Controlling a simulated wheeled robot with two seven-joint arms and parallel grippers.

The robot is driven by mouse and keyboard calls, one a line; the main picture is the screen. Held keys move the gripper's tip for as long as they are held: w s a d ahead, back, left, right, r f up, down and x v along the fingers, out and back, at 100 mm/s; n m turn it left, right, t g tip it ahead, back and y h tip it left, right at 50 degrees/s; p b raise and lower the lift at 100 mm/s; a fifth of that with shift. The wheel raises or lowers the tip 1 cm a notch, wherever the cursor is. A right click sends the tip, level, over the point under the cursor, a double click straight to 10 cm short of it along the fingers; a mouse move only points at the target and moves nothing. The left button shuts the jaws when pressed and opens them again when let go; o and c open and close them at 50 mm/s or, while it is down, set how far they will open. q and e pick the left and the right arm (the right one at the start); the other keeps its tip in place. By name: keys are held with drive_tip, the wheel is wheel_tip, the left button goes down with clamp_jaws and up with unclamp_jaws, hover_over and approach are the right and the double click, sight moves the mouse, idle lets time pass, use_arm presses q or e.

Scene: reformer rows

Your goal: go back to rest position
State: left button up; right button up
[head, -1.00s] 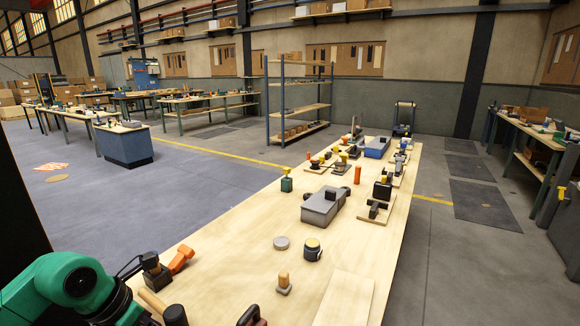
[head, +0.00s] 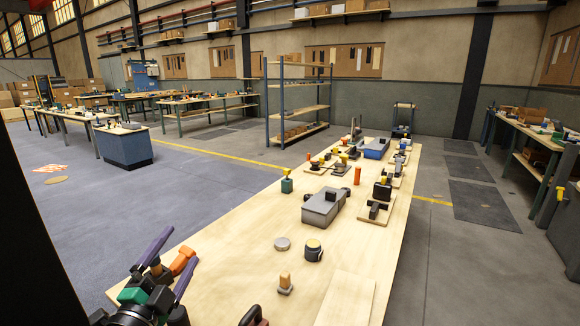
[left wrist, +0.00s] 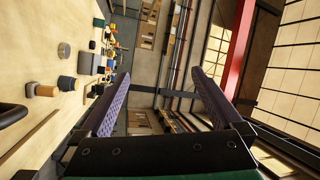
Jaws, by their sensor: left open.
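My left gripper (head: 183,244) is at the lower left of the head view, over the near left part of the workbench (head: 232,262). Its two purple fingers are spread apart, with nothing between them, and point up and away. In the left wrist view the open left gripper (left wrist: 160,74) has its fingers pointing toward the far wall and ceiling, clear of the bench things. An orange tool (head: 183,261) shows partly behind the fingers. My right gripper is not in view.
A dark handle (head: 253,318) is at the bottom edge. Open floor (head: 180,190) lies left.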

use_arm(q)
drive_tip(key=s+a+f+n+g+y, duration=0.35)
drive_tip(key=f+n, duration=0.25)
drive_tip(key=f, duration=0.3)
drive_tip(key=s+a+f+n+g+y, duration=0.25)
drive_tip(key=s+f+n+g, duration=0.2)
drive_tip(key=f, duration=0.55)
drive_tip(key=s+d+f+n+g+h, duration=0.3)
drive_tip(key=s+d+f+g+h, duration=0.15)
drive_tip(key=s+f+g, duration=0.55)
drive_tip(key=s+f+p, duration=0.1)
drive_tip(key=s+f, duration=0.1)
drive_tip(key=f, duration=0.8)
drive_tip(key=s+f, duration=0.2)
drive_tip(key=f, duration=0.7)
drive_tip(key=s+a+f+p, duration=0.1)
drive_tip(key=s+a+f, duration=0.1)
drive_tip(key=s+f, duration=1.4)
drive_tip(key=shift+s+a+g+y, duration=0.15)
drive_tip(key=shift+s+g+y, duration=0.3)
drive_tip(key=shift+s, duration=0.3)
drive_tip(key=shift+m, duration=0.25)
